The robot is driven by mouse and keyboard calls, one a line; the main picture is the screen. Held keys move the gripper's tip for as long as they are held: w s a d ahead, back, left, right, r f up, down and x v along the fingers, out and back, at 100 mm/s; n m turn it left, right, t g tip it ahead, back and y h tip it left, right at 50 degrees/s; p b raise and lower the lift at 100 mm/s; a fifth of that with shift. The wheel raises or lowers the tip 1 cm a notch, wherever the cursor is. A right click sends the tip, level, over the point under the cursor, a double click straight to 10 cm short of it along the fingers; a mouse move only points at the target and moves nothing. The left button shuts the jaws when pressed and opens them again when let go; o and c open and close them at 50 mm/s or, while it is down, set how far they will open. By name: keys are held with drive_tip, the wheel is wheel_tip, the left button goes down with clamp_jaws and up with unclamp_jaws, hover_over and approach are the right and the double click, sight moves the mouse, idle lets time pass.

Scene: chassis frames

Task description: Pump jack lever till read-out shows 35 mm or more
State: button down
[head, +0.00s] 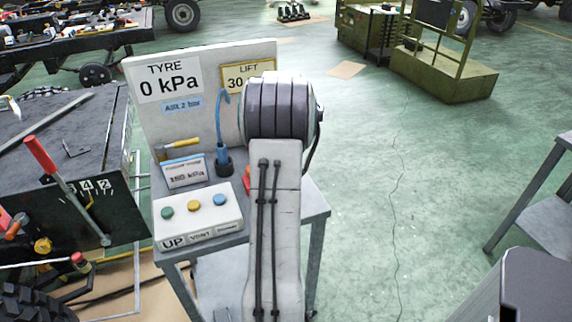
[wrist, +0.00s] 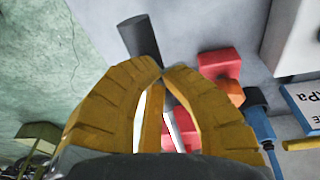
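The lift read-out (head: 236,80) on the upright panel shows "LIFT" and "30"; my arm hides its right part. Most of the jack is behind my arm in the head view, with a red bit (head: 246,184) showing at the arm's left edge. In the wrist view a red block (wrist: 222,68), seemingly the jack, lies right of my gripper (wrist: 161,74). A dark bar (wrist: 139,38), seemingly the jack lever's grip, runs down to the yellow fingertips. The fingertips come together at its lower end and appear shut on it. In the head view my arm hides the fingers.
The small table (head: 318,215) carries a box with several buttons (head: 197,212), a blue hooked hose (head: 223,130), a yellow-handled tool (head: 178,146) and a pressure card (head: 185,172). A black bench with a red-handled lever (head: 40,155) stands left. Green floor right of the table is clear.

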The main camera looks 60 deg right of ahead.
drive_tip(key=s+a+r, duration=0.2)
drive_tip(key=r, duration=0.3)
drive_tip(key=s+a+r+b, duration=0.1)
drive_tip(key=s+a+r, duration=0.1)
drive_tip(key=r, duration=0.3)
drive_tip(key=shift+a+r, duration=0.3)
drive_tip(key=shift+a, duration=0.1)
idle(1.6)
drive_tip(key=shift+s+d, duration=0.1)
